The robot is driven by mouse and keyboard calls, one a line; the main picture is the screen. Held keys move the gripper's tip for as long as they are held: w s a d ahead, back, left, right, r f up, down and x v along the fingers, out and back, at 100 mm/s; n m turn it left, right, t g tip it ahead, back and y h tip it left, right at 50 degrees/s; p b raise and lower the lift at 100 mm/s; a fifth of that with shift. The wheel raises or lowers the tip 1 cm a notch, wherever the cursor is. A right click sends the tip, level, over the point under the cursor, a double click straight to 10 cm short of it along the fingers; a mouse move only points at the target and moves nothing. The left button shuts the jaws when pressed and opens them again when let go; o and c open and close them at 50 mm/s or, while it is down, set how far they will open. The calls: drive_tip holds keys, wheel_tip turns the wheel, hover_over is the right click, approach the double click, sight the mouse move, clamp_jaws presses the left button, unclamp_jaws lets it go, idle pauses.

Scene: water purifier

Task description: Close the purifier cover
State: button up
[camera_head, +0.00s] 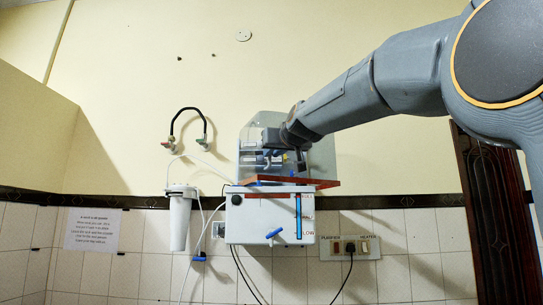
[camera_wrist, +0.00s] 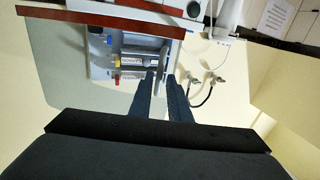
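The white purifier (camera_head: 268,218) hangs on the tiled wall, with a blue tap on its front. A red-brown panel (camera_head: 325,183) lies slightly tilted across its top. The clear cover (camera_head: 322,160) stands up behind and above the panel, with filter parts showing around it. My gripper (camera_head: 275,150) is up at the cover, in front of or inside its clear panel. In the wrist view my two dark fingers (camera_wrist: 161,75) stand a little apart. A thin pale edge shows between them; I cannot tell whether they touch it. The filter cartridges (camera_wrist: 138,60) are just beyond.
A white filter canister (camera_head: 180,218) hangs left of the purifier, with pipes and a black hose (camera_head: 187,112) above. A switch panel (camera_head: 350,247) with a plug is at lower right. A printed notice (camera_head: 92,229) is at far left.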

drive_tip(key=b+v, duration=0.3)
drive_tip(key=v, duration=0.3)
drive_tip(key=shift+s, duration=0.3)
